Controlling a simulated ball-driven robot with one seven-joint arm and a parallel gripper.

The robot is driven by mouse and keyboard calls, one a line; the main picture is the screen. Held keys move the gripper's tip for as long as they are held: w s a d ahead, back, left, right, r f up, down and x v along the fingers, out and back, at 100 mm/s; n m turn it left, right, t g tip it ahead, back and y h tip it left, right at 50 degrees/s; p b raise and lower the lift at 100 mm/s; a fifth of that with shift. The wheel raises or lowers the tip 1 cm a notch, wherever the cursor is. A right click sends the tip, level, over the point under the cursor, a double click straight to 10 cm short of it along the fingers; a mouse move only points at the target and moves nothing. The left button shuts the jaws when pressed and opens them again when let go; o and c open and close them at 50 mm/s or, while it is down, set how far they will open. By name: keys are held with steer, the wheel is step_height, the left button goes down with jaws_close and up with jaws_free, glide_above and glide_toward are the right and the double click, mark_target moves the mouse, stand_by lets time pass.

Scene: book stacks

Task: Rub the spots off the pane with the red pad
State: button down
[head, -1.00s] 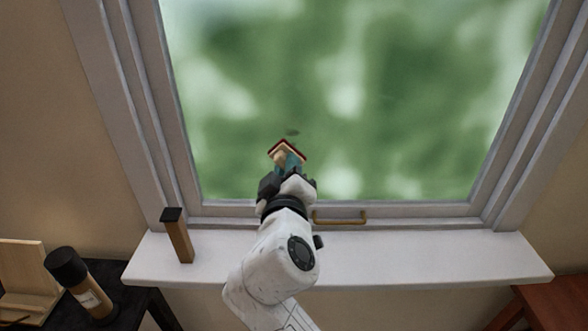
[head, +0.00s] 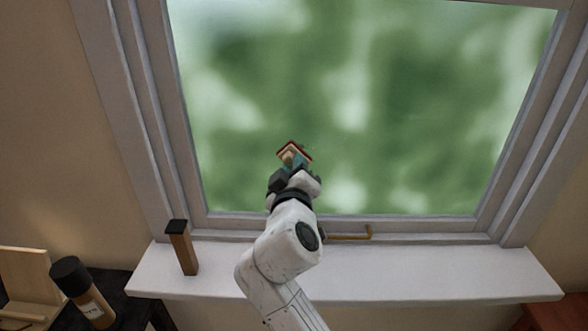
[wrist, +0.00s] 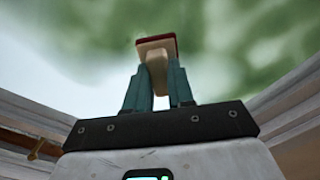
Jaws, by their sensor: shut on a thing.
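My gripper (head: 293,166) is shut on the wooden grip of the red pad (head: 296,149), in front of the lower middle of the pane (head: 400,130). In the wrist view the teal fingers (wrist: 157,84) clasp the pale grip, with the pad (wrist: 156,41) facing the glass beyond them. I cannot tell whether the pad touches the glass. A small dark spot (head: 304,146) shows faintly at the pad's upper right edge; the pad hides part of that area. No other spot stands out clearly against the blurred green view.
The grey window frame (head: 355,226) borders the pane, with a brass handle (head: 350,237) at its bottom. A brown block with a black top (head: 182,248) stands at the white sill's (head: 440,270) left. A dark-capped bottle (head: 82,290) and wooden stand (head: 34,280) are lower left.

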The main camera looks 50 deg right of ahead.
steer(key=shift+x, duration=0.9)
stand_by(0.4)
steer(key=shift+s+d+p, duration=0.25)
steer(key=shift+s+d, duration=0.3)
steer(key=shift+s, duration=0.25)
steer(key=shift+s+d+p, duration=0.2)
steer(key=shift+s+d, duration=0.35)
steer(key=shift+s, duration=0.25)
steer(key=shift+d, duration=0.15)
steer(key=shift+w, duration=0.15)
steer(key=shift+w+a+b, duration=0.35)
steer(key=shift+w+a, duration=0.25)
steer(key=shift+w, duration=0.2)
steer(key=shift+w+a+b, duration=0.35)
steer(key=shift+w+a, duration=0.25)
steer(key=shift+w, duration=0.2)
steer(key=shift+a, duration=0.1)
steer(key=shift+v, duration=2.9)
